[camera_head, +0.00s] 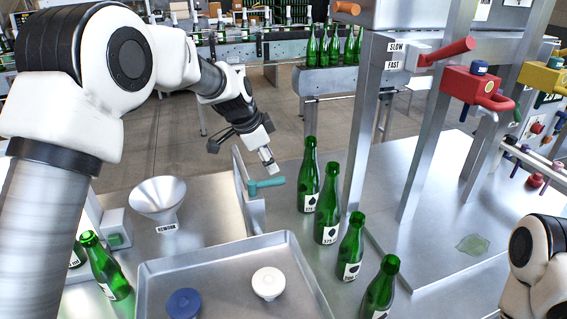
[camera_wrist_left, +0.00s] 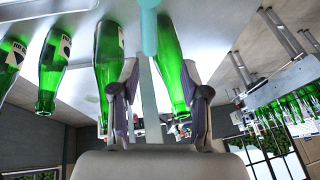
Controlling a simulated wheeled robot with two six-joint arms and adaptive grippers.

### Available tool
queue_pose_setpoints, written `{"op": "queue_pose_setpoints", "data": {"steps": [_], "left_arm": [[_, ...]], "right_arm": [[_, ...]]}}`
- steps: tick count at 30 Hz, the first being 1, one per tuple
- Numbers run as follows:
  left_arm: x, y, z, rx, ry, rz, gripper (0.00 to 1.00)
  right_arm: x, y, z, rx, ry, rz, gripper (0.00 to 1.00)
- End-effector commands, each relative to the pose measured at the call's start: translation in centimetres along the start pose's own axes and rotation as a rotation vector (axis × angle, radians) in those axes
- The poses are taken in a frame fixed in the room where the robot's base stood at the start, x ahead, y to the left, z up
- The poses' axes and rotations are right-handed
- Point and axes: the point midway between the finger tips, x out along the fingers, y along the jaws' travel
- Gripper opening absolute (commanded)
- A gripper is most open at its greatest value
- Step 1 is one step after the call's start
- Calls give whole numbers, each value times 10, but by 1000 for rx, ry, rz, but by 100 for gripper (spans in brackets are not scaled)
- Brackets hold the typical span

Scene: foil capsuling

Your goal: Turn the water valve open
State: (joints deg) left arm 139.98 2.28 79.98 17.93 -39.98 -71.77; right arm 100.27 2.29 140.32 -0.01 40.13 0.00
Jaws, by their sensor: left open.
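The likely water valve is a teal lever handle (camera_head: 266,184) on a metal upright (camera_head: 250,200) at the table's far edge; its label is not visible. The lever points right in the head view. My left gripper (camera_head: 268,162) is just above and behind the lever, apart from it, with its fingers pointing down. In the left wrist view, the teal handle (camera_wrist_left: 149,28) is at top centre, beyond the open fingers of the left gripper (camera_wrist_left: 160,95). Nothing is held between them. My right gripper is out of view; only part of its arm shows at lower right.
Several green bottles (camera_head: 327,218) stand right of the lever. A tray (camera_head: 232,250) with a white knob-like piece (camera_head: 268,282) and a blue one (camera_head: 183,303) lies in front. A funnel (camera_head: 158,197) stands left. A red lever (camera_head: 445,52) is marked SLOW and FAST.

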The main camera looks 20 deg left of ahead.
Motion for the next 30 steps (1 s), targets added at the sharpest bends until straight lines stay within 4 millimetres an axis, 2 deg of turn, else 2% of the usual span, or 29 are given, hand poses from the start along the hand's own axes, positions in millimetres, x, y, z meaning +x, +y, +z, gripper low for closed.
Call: {"op": "queue_pose_setpoints", "data": {"steps": [11, 20, 21, 24, 30], "left_arm": [[63, 0, 0, -1, -1, 2, 46], [70, 0, 0, 0, 1, -1, 46], [70, 0, 0, 0, 0, -1, 32], [70, 0, 0, 0, 0, -1, 0], [71, 1, 0, 0, 0, 1, 0]], "right_arm": [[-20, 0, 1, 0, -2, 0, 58], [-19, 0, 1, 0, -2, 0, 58], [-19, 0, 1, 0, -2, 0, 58], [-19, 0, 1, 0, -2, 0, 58], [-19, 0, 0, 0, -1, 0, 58]]}}
